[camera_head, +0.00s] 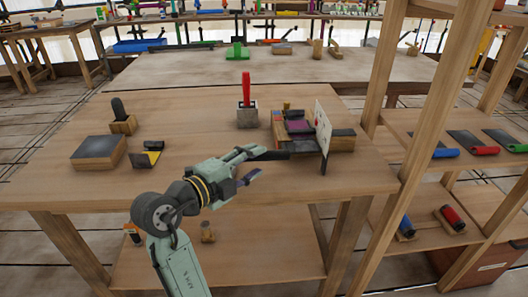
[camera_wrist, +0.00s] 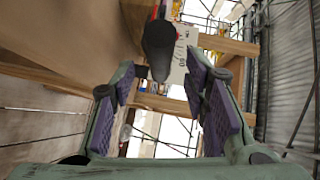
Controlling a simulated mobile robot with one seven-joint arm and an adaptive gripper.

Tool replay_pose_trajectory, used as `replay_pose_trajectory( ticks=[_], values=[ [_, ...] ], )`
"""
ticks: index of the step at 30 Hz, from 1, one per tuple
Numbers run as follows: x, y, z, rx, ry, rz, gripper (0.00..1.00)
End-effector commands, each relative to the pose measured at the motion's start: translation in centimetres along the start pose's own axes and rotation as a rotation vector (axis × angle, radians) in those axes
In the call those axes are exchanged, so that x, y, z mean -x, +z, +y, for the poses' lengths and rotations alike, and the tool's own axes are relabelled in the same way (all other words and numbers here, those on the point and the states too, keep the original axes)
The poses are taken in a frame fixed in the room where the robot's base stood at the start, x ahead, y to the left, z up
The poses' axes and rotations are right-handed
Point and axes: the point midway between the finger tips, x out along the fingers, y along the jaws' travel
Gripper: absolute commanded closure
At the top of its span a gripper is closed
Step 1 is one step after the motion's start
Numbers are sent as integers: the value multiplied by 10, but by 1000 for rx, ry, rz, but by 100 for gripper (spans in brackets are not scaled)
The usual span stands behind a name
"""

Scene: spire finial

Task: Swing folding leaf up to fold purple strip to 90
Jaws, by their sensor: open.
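The folding device is on the front table, at right of centre in the head view. The purple strip (camera_head: 298,126) lies on its dark top, beside a white upright plate with markings (camera_head: 323,128), which also shows in the wrist view (camera_wrist: 181,58). A dark bar, seemingly the folding leaf's handle (camera_head: 272,155), sticks out left from the device's front. Its round end (camera_wrist: 158,38) faces the wrist camera. My gripper (camera_head: 254,167) is open at the handle's left end, its purple-padded fingers (camera_wrist: 165,100) spread with the handle ahead between them. Contact cannot be told. The leaf itself is hard to make out.
A red-handled tool stands in a grey block (camera_head: 247,117) behind my gripper. A dark-topped block (camera_head: 98,152) and small holders sit at the table's left. A wooden shelf post (camera_head: 385,65) rises right of the device. The table's middle is mostly clear.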

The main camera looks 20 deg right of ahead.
Motion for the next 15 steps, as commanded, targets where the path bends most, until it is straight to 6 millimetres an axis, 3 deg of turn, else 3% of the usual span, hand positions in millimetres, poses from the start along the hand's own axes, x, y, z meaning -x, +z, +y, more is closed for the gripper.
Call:
replay_pose_trajectory(
  ticks=[6, 15],
  values=[
    [-35, 0, -2, 2, 1, 1, 59],
    [-48, 0, 0, 0, 0, -2, 59]
  ],
)
